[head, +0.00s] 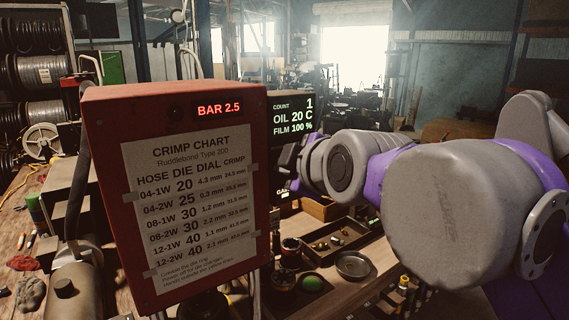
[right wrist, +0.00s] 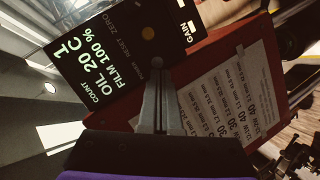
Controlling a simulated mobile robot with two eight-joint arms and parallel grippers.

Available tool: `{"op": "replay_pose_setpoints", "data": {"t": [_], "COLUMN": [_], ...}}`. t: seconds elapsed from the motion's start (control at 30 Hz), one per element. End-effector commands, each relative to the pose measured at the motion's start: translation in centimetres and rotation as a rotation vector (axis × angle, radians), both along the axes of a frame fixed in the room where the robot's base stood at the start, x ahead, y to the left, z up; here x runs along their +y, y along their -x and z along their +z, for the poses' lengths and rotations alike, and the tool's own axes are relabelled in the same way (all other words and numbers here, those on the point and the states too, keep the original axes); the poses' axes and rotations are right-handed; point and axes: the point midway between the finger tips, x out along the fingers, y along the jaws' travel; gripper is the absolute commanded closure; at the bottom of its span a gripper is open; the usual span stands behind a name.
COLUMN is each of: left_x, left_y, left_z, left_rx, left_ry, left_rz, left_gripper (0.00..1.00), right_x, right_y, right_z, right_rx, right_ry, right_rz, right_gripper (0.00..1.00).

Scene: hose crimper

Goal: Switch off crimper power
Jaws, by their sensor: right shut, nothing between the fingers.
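The red crimper box (head: 95,110) fills the left middle of the head view, with a white crimp chart (head: 190,210) and a red "BAR 2.5" readout. Behind it is the black control panel (head: 292,115), lit with count 1, oil 20 C and film 100 %. In the right wrist view the panel (right wrist: 110,75) is tilted, with small labels, an orange round spot (right wrist: 148,33) and a GAIN slot. My right gripper (right wrist: 157,66) is shut and empty, its tips over the panel beside a small label. Contact cannot be told. The tips hide what lies beneath. My left gripper is out of view.
A wooden bench holds a dark parts tray (head: 335,240), a round metal dish (head: 353,264) and small pots below my right arm. Hose reels (head: 40,70) stand at the left. The red box is close beside my right gripper.

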Motion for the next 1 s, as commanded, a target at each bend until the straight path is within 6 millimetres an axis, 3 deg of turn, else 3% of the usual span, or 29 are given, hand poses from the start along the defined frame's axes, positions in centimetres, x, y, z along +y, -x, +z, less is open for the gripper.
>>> {"op": "replay_pose_setpoints", "data": {"t": [1.0], "left_x": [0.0], "left_y": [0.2], "left_z": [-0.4], "left_rx": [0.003], "left_ry": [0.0], "left_rz": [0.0], "left_gripper": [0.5], "right_x": [-0.2], "right_y": [1.5], "right_z": [-1.4], "right_rx": [0.001], "right_ry": [0.0], "right_rz": [0.0], "right_gripper": [1.0]}}
